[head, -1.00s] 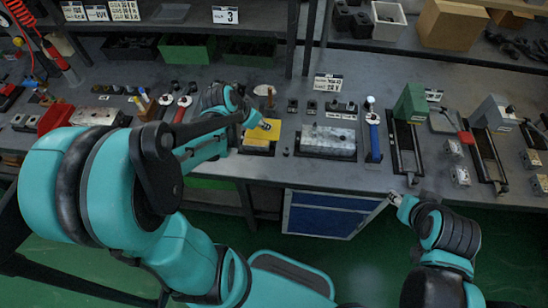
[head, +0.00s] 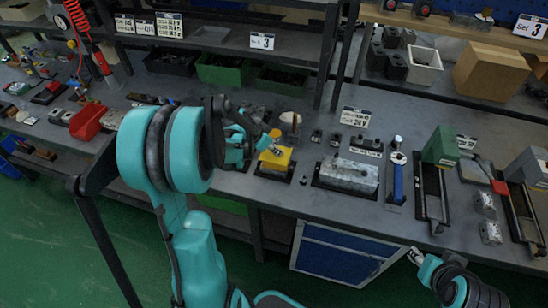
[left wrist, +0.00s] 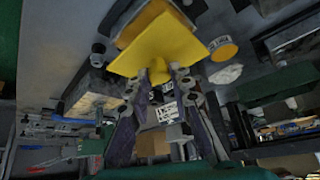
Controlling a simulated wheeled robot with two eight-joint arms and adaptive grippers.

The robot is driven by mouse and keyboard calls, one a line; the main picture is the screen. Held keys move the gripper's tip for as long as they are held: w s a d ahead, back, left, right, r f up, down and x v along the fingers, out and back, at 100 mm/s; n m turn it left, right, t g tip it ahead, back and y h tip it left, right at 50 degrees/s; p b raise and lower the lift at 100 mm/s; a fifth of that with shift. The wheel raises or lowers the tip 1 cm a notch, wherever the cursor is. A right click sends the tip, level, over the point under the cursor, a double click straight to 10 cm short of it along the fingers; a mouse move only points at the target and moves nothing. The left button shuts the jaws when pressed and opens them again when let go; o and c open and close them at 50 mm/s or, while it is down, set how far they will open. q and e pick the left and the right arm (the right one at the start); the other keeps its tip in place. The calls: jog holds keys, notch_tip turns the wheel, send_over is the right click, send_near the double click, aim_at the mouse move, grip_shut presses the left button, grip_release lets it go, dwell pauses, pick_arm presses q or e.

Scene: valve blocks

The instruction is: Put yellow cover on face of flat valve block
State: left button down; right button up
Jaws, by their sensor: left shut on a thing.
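The yellow cover (head: 276,161) is at the small black tray (head: 262,174) near the table's front edge in the head view. My left gripper (head: 270,145) is shut on it. In the left wrist view the fingers (left wrist: 160,78) hold the small yellow stub on the cover's plate (left wrist: 168,42). I cannot tell whether the cover touches the tray or hangs just above it. The flat valve block, a silvery rectangular block (head: 348,174), lies to the right in a black tray. My right gripper (head: 415,256) is low, in front of the table; its finger state is too small to tell.
A blue-handled tool (head: 397,180) lies right of the silver block. Beyond it are a green-topped vise (head: 440,147) and small metal cubes (head: 487,203). Shelf posts and bins stand behind. A blue cabinet (head: 340,250) is under the table.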

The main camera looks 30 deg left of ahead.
aim_at(274, 156)
pick_arm(q)
notch_tip(274, 156, down, 4)
jog(key=shift+r+b, duration=0.1)
jog(key=shift+b, duration=0.7)
jog(key=shift+d, duration=0.1)
jog(key=shift+f, duration=0.25)
jog(key=c, duration=1.3)
grip_release()
jog(key=shift+r, duration=0.1)
jog(key=shift+c, duration=0.2)
jog(key=shift+r, duration=0.1)
